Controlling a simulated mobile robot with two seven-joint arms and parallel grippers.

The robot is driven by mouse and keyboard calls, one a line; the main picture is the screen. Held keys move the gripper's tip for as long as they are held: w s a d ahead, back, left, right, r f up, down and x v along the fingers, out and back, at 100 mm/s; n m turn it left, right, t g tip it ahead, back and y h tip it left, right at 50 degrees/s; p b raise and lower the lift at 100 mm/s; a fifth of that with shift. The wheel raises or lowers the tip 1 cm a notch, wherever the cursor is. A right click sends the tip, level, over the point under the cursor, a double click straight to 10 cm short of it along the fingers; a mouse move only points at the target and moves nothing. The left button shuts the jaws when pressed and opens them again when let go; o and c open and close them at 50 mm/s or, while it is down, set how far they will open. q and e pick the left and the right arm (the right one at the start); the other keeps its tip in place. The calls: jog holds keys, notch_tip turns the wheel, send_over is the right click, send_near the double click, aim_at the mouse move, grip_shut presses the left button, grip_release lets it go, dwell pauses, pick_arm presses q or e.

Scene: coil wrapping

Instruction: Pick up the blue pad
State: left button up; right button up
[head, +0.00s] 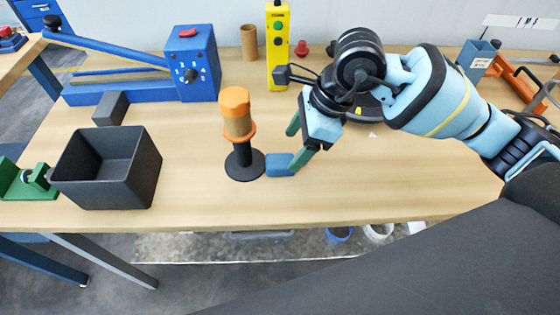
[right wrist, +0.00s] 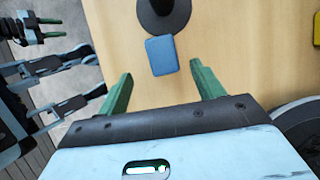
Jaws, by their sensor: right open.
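The blue pad (head: 279,165) lies flat on the wooden table, just right of the round black base of an upright spindle. My right gripper (head: 297,143) is over the table just right of the pad, its green fingers apart with nothing between them. In the right wrist view the pad (right wrist: 163,55) lies ahead of the open fingers (right wrist: 160,92), roughly in line with the gap between them and clear of both. Parts with green tips at the upper left of the right wrist view look like my left gripper (right wrist: 48,28); they are too small to read.
The spindle (head: 240,160) carries an orange-topped coil close beside the pad. A dark open bin (head: 107,170) and a green fixture (head: 28,182) stand at the left. A blue lever machine (head: 195,65) and yellow button box (head: 278,45) are behind. Table in front is clear.

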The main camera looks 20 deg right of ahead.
aim_at(282, 160)
jog(key=shift+x, duration=2.9)
jog(key=shift+w, duration=0.15)
jog(key=shift+c, duration=0.5)
jog(key=c, duration=1)
